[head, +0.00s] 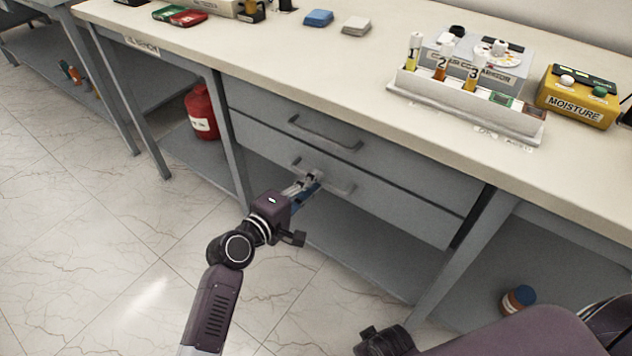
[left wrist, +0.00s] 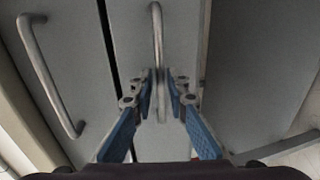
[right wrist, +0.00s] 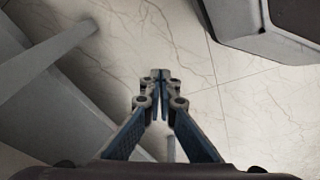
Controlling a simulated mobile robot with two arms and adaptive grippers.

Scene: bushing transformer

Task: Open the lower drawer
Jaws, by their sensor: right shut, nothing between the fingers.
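The lower drawer (head: 405,208) is a grey front under the bench top, flush with the frame. Its bar handle (head: 342,188) also shows in the left wrist view (left wrist: 157,30), running between my left fingers. My left gripper (head: 312,178) is at this handle, its blue fingers apart on either side of it; it also shows in the left wrist view (left wrist: 161,85). The fingers do not look pressed on the bar. My right gripper (right wrist: 160,78) is shut and empty, above the tiled floor. The left fingers partly hide the handle in the head view.
The upper drawer (head: 400,160) with its own handle (head: 325,135) is shut above. A vial rack (head: 465,100) and a yellow moisture box (head: 577,95) stand on the bench top. Floor in front is clear.

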